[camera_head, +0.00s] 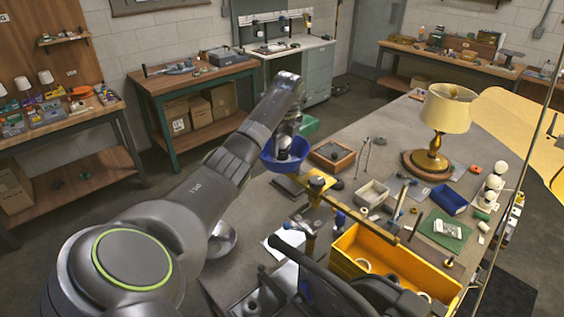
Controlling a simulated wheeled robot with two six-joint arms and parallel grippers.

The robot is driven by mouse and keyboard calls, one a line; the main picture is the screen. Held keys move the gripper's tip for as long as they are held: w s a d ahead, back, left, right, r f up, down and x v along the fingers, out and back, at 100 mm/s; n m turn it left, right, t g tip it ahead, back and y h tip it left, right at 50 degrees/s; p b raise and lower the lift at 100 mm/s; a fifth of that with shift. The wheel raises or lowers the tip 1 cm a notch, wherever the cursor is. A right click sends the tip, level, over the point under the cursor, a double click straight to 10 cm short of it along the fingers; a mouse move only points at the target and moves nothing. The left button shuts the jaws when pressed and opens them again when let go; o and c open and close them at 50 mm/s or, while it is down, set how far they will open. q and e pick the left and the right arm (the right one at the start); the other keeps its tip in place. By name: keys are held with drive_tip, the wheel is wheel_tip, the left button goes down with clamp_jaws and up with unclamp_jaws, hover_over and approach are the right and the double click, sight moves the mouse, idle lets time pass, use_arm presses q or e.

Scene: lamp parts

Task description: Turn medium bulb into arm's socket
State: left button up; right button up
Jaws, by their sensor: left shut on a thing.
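My left arm reaches in from the left, and my left gripper (285,146) points down over the blue bowl (270,161). It is shut on a small pale piece that looks like the medium bulb, mostly hidden by the jaws. A brass arm (349,211) stretches across the table, to the right of and nearer than the gripper, with a blue-and-gold fitting (316,184) near its far end. I cannot make out its socket clearly. Several white bulbs (494,183) stand at the table's right side. I cannot make out my right gripper.
A yellow bin (395,262) takes up the near right of the table. A metal bowl (222,240) is beside my left arm.

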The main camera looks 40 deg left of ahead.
use_arm(q)
drive_tip(key=m, duration=0.4)
drive_tip(key=shift+m+t, duration=0.4)
drive_tip(key=shift+m, duration=1)
drive_tip(key=o, duration=0.4)
drive_tip(key=shift+m, duration=0.5)
drive_tip(key=o, duration=0.5)
